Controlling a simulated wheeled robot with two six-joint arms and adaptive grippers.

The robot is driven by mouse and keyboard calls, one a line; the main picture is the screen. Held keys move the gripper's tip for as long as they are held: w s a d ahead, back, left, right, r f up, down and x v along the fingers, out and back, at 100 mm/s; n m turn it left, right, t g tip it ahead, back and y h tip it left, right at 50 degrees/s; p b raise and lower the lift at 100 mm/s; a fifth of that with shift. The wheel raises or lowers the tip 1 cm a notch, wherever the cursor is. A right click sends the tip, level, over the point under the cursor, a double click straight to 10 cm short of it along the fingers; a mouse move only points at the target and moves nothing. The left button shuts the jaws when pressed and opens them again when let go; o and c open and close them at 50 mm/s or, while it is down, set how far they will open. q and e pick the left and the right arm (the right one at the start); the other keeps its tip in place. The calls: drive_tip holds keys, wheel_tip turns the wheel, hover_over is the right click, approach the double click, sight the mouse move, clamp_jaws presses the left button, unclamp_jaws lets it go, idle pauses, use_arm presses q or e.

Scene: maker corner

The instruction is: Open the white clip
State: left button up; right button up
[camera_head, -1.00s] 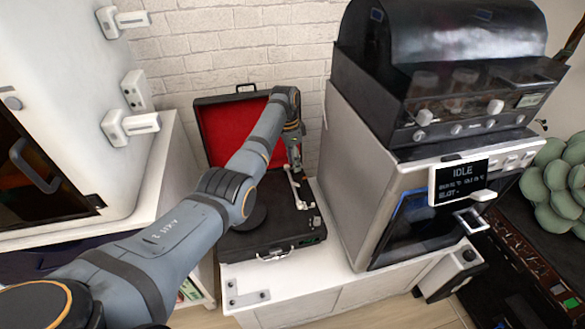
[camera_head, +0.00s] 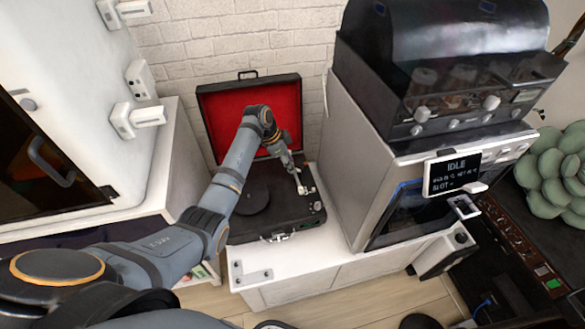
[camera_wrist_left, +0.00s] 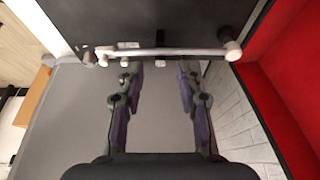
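A black suitcase record player (camera_head: 275,215) stands with its red-lined lid open on the white cabinet. Its pale tonearm (camera_head: 304,181) runs along the right side of the deck; in the left wrist view the tonearm (camera_wrist_left: 165,52) crosses the top as a metal bar. Small white pieces show beside the bar, one of them (camera_wrist_left: 161,63) between my fingertips; I cannot tell for sure which is the white clip. My left gripper (camera_head: 297,172) is over the tonearm. In the wrist view its fingers (camera_wrist_left: 160,72) are apart with nothing clearly held. My right gripper is out of view.
A grey oven-like machine (camera_head: 350,150) with an IDLE screen (camera_head: 452,174) stands close on the right. The open red lid (camera_head: 235,110) rises behind my arm. A white cabinet (camera_head: 65,120) with handles is at left.

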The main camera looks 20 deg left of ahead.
use_arm(q)
drive_tip(key=shift+x, duration=1.5)
clamp_jaws()
